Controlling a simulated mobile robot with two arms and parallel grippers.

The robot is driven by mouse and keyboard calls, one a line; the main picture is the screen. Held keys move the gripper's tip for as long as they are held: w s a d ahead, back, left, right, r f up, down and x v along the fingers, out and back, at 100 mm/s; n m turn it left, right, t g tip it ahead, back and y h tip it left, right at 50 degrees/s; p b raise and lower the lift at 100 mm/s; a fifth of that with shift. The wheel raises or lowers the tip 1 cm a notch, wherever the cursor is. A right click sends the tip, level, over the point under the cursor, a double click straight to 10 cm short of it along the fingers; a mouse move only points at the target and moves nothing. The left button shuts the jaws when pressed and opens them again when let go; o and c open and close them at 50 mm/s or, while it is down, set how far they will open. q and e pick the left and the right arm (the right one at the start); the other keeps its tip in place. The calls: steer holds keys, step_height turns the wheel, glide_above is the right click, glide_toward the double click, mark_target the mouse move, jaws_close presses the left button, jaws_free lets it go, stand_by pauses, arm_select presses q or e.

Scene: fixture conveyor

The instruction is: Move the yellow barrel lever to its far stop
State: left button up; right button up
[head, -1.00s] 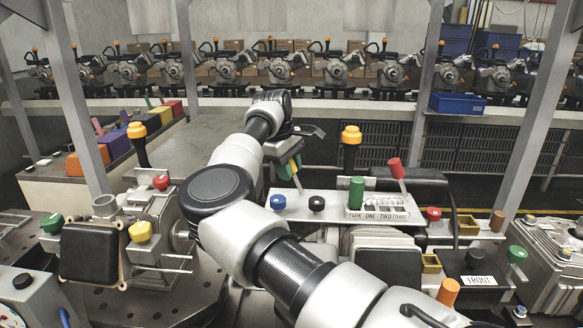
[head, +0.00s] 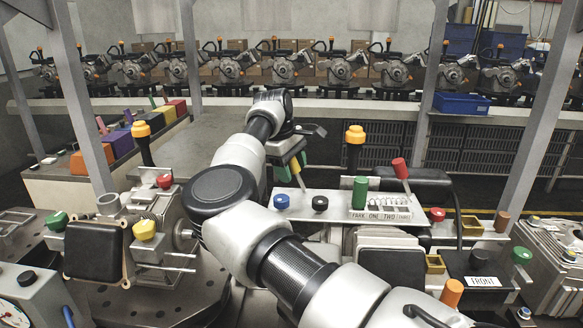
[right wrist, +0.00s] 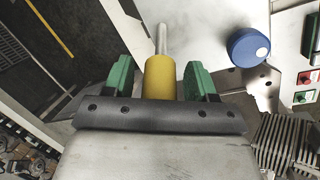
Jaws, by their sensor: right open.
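The yellow barrel lever (right wrist: 160,78) shows in the right wrist view as a yellow cylinder on a thin metal rod. My right gripper (right wrist: 159,82) is open, with its two green fingers on either side of the barrel. A gap shows between the barrel and each finger, so they look apart. In the head view my right gripper (head: 289,168) is small, at the left end of the light control panel. A bit of yellow shows between its green fingers there, and my arm hides part of the area. My left gripper is not in view.
A blue knob (head: 282,201) sits close to my right gripper; it also shows in the right wrist view (right wrist: 248,47). A black knob (head: 320,204), a green handle (head: 360,193) and a red-topped lever (head: 400,168) stand farther right. An orange-topped lever (head: 355,135) rises behind.

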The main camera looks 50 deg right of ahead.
steer(key=b+v, duration=0.2)
steer(key=v, duration=0.8)
steer(key=shift+r, duration=0.35)
steer(key=shift+a+f, duration=0.1)
steer(key=shift+a, duration=0.05)
